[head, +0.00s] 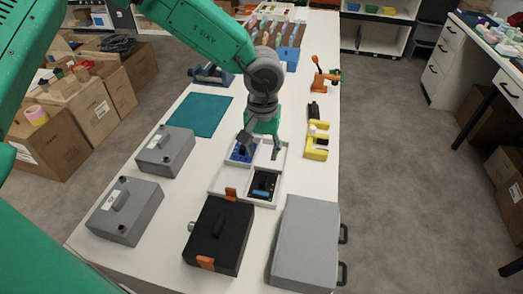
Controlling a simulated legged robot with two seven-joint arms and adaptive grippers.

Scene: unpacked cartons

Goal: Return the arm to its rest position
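My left arm comes in from the upper left. Its gripper (260,151) points down over a white divided tray (231,186) on the long white table (160,225). Its two fingers are spread apart, and I see nothing held between them. A blue item (240,155) lies in the tray by the left finger; I cannot tell whether they touch. A dark device with a blue part (263,186) lies in the tray's near compartment. My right gripper is not in view.
Two grey cases (165,152) (125,212), a black case with orange latches (220,235) and a large grey case (306,243) stand nearer. A teal mat (199,115) lies left. A yellow tool (317,141) and an orange clamp (323,77) are right. Cartons (55,140) stand left of the table.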

